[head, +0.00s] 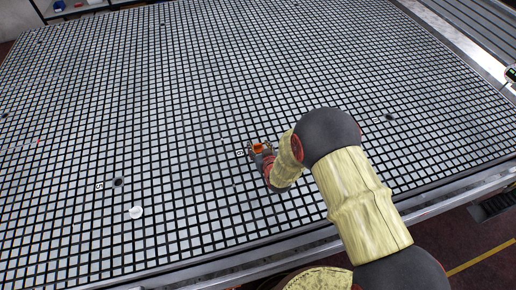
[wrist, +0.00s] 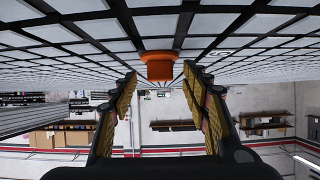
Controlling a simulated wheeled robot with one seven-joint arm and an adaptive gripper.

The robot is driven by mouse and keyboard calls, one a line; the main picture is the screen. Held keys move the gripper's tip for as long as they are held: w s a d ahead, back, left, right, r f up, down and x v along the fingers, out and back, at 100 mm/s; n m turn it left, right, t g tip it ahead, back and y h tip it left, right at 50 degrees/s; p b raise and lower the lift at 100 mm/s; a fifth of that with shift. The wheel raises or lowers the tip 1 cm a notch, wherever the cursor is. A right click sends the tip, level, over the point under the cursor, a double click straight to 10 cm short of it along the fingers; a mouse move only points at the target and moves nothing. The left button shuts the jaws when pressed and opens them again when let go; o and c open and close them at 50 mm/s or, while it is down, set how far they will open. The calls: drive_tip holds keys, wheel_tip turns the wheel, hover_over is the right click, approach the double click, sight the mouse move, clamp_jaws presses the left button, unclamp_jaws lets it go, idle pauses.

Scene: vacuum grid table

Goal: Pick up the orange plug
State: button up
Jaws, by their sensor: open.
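The orange plug (wrist: 160,67) sits on the grid table, in the upper middle of the wrist view, which shows the room upside down. My gripper (wrist: 159,82) is open, with one finger on each side of the picture and the plug in line with the gap between the tips. Nothing is held. In the head view the orange plug (head: 258,147) shows at the end of my gripper (head: 261,151), low over the table. I cannot tell whether the fingertips reach past the plug's sides.
The grid table (head: 200,100) is mostly bare around the plug. A white round disc (head: 136,212) and a dark round spot (head: 118,182) lie to the left. Another dark spot (head: 389,117) is at the right. A metal rail (head: 450,195) edges the table's near side.

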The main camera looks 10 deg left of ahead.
drive_tip(key=shift+w+a, duration=0.1)
drive_tip(key=shift+w, duration=0.05)
drive_tip(key=shift+c, duration=0.9)
drive_tip(key=c, duration=0.9)
